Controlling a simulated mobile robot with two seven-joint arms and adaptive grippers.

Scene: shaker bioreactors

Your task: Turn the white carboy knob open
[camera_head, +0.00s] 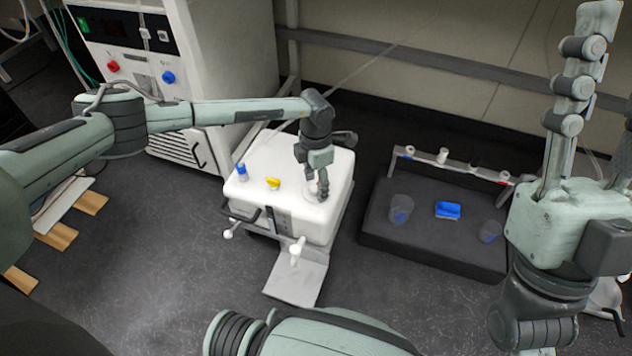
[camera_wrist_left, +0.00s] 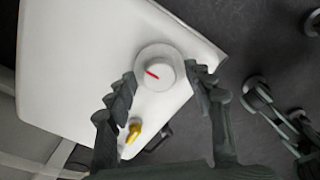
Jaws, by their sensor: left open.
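The white carboy (camera_head: 265,170) is a boxy white container with a flat top. Its white round knob (camera_wrist_left: 158,72) has a red line that runs slanted across its face. The knob also shows in the head view (camera_head: 313,188), partly covered by my left gripper (camera_head: 319,192). My left gripper points down at the knob with its fingers apart. In the left wrist view the knob lies between and just beyond the fingertips (camera_wrist_left: 160,85), and I see no clear contact.
A yellow knob (camera_head: 273,183) and a blue-topped fitting (camera_head: 241,172) stand on the same top. A dark platform (camera_head: 430,248) with beakers and a blue item is to the right. A white cabinet (camera_head: 235,70) stands behind. Dark floor lies between.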

